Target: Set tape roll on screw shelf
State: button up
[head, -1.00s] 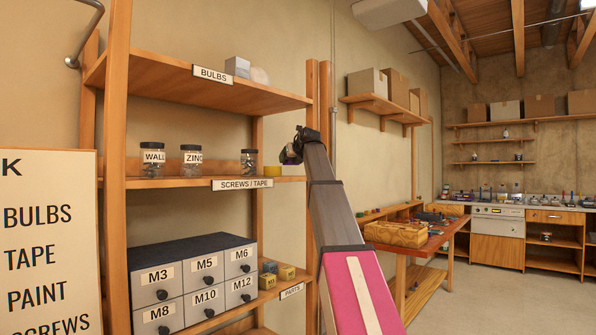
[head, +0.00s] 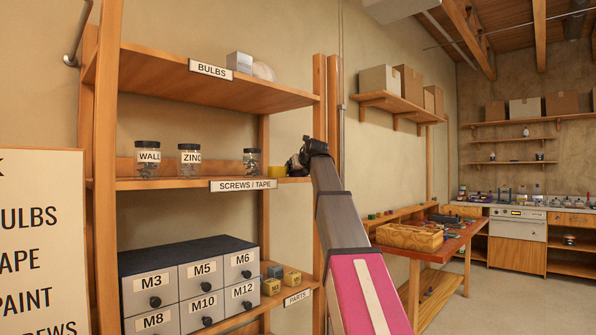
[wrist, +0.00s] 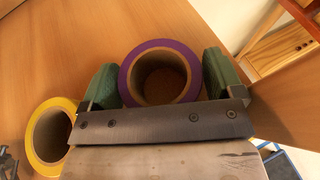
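A purple tape roll (wrist: 160,75) is between the green finger pads of my gripper (wrist: 163,80) in the wrist view. Both pads appear to touch its sides, and the bar of my gripper hides its near edge. A yellow tape roll (wrist: 48,135) is to the left in the wrist view; it also shows at the shelf's right part in the head view (head: 277,171). The screw shelf (head: 165,184), labelled SCREWS / TAPE, is the middle shelf. In the head view my gripper (head: 296,166) is at its right end, low over the board. Whether the purple roll touches the board is unclear.
A WALL jar (head: 148,160), a ZINC jar (head: 190,161) and a third jar (head: 251,162) stand along the same shelf. The BULBS shelf (head: 150,70) is above, and drawers (head: 188,280) are below. The rack's right post (head: 319,100) is close to my gripper.

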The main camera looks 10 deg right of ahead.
jog(key=shift+r, duration=0.2)
jog(key=v, duration=1.2)
jog(key=shift+s+f, duration=0.1)
jog(key=shift+f, duration=0.05)
